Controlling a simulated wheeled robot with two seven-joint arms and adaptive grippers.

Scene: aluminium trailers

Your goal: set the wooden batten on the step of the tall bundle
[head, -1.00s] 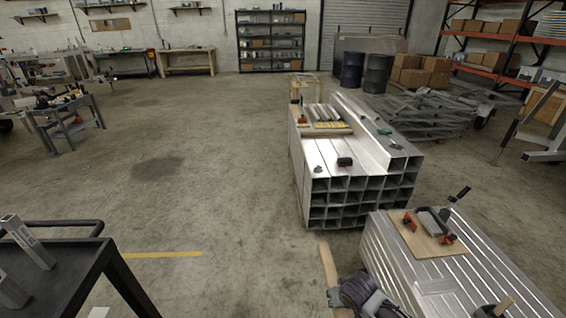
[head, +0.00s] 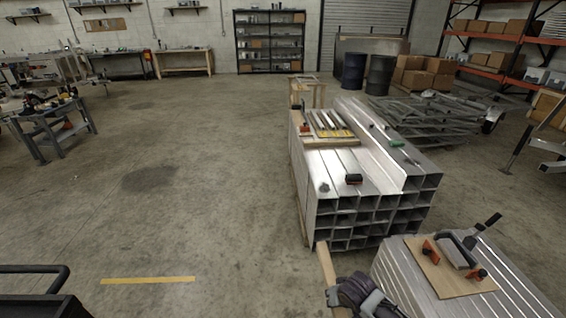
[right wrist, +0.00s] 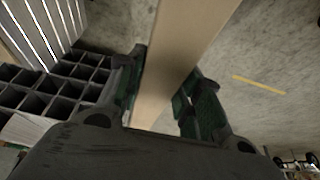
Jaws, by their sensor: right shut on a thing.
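The wooden batten (head: 326,265) is a pale, flat strip standing out past my right gripper (head: 340,297) at the bottom of the head view. That gripper is shut on it; in the right wrist view the batten (right wrist: 178,55) runs between the two dark fingers. The tall bundle (head: 372,222) of square aluminium tubes stands just beyond, with open tube ends facing me. Its step (head: 335,172) is the lower, flat top on the left, beside a raised row on the right. The batten is apart from the step. My left gripper is not in view.
A lower bundle (head: 400,268) carrying a plywood board (head: 452,275) stands close right. Floor to the left is clear.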

